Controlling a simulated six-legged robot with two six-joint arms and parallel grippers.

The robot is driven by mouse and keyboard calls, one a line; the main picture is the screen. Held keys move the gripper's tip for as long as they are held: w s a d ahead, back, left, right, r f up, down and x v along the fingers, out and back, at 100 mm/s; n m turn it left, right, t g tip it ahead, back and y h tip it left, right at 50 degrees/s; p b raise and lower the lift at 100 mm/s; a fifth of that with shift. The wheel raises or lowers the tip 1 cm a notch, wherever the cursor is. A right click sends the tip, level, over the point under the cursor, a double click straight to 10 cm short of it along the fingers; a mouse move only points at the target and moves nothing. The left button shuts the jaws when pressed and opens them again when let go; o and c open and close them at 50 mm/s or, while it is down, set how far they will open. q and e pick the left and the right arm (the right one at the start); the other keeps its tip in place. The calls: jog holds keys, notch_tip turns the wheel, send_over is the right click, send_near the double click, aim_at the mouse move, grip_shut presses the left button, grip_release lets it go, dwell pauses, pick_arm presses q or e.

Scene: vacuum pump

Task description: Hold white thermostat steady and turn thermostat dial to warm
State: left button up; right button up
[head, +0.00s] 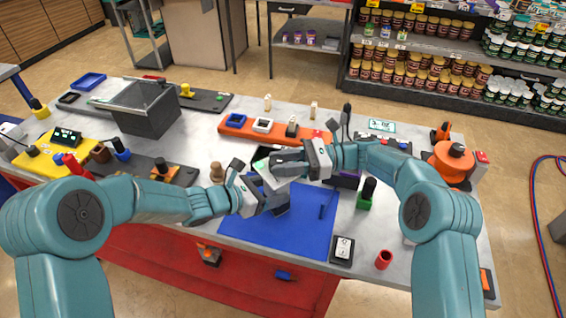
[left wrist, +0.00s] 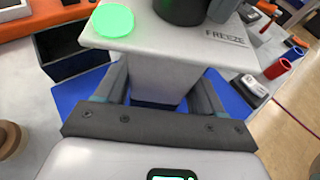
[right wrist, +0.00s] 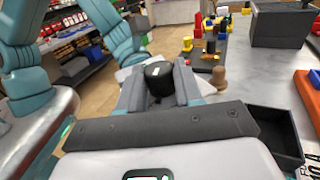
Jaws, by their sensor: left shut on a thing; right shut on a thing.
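The white thermostat (left wrist: 175,50) is held above the blue mat (head: 300,222). In the left wrist view it shows a bright green round spot (left wrist: 111,20), a black dial (left wrist: 180,8) and the word FREEZE on its edge. My left gripper (left wrist: 160,95) is shut on the thermostat's body from below. My right gripper (right wrist: 160,88) is shut on the black dial, which has a white mark and shows between its fingers in the right wrist view (right wrist: 158,76). In the head view the thermostat (head: 280,173) is mostly hidden between both grippers.
A grey bin (head: 147,110) stands at the back left of the table. An orange tray (head: 237,123) lies behind the thermostat. A green block with a black knob (head: 366,195), a white switch plate (head: 342,250) and a red cup (head: 384,259) stand to the right.

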jog(key=shift+w+r+n+g, duration=0.1)
jog(key=shift+w+n+g, duration=0.1)
jog(key=shift+n+g, duration=0.55)
jog(key=shift+g, duration=0.65)
jog(key=o, duration=1.1)
jog(key=shift+c, duration=0.2)
notch_tip(320, 180, up, 10)
jog(key=shift+s, duration=0.1)
